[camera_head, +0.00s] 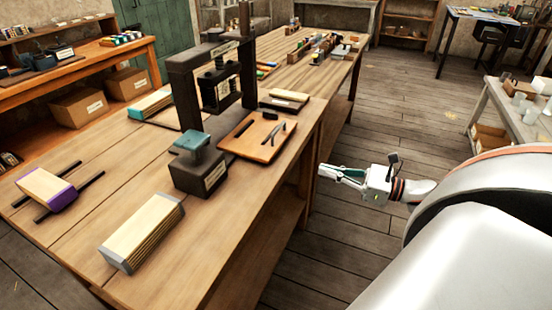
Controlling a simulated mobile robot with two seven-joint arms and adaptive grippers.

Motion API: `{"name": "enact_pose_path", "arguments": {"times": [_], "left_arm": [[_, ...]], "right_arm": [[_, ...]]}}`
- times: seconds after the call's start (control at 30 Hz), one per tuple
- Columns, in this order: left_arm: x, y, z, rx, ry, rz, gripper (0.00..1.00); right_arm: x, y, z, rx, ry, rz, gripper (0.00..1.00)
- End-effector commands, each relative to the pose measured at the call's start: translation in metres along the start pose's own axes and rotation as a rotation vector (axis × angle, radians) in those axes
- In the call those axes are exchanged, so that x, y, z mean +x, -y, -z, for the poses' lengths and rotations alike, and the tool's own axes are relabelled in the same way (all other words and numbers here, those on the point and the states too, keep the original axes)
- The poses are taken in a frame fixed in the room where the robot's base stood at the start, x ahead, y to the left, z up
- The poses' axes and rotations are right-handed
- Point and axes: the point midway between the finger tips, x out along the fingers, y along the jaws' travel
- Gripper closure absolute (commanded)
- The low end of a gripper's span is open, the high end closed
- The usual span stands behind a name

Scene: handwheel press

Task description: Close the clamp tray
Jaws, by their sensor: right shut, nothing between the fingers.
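The clamp tray looks to be the flat orange-brown wooden board (246,150) with dark metal pieces on top. It sits on the bench at the right foot of the dark press frame (183,92), sticking out toward the bench's right edge. My right gripper (324,171) is to the right of the tray, out past the bench edge over the floor side. Its fingers point left, toward the bench. It is shut and empty, apart from the tray. My left gripper is not in view.
Small items crowd the far end. Floor to the right is open.

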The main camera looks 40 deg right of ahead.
Motion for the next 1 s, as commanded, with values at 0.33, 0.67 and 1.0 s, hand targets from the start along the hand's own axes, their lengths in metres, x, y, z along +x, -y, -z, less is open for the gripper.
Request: {"name": "enact_pose_path", "arguments": {"times": [0.33,0.67,1.0], "left_arm": [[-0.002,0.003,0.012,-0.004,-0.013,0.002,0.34],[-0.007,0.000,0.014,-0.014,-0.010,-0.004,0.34],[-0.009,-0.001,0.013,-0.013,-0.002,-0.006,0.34]], "right_arm": [[0.048,0.000,-0.003,-0.009,0.002,-0.002,1.00],[0.110,0.000,-0.003,-0.006,0.001,-0.001,1.00],[0.138,0.000,0.000,-0.004,-0.002,0.000,1.00]]}}
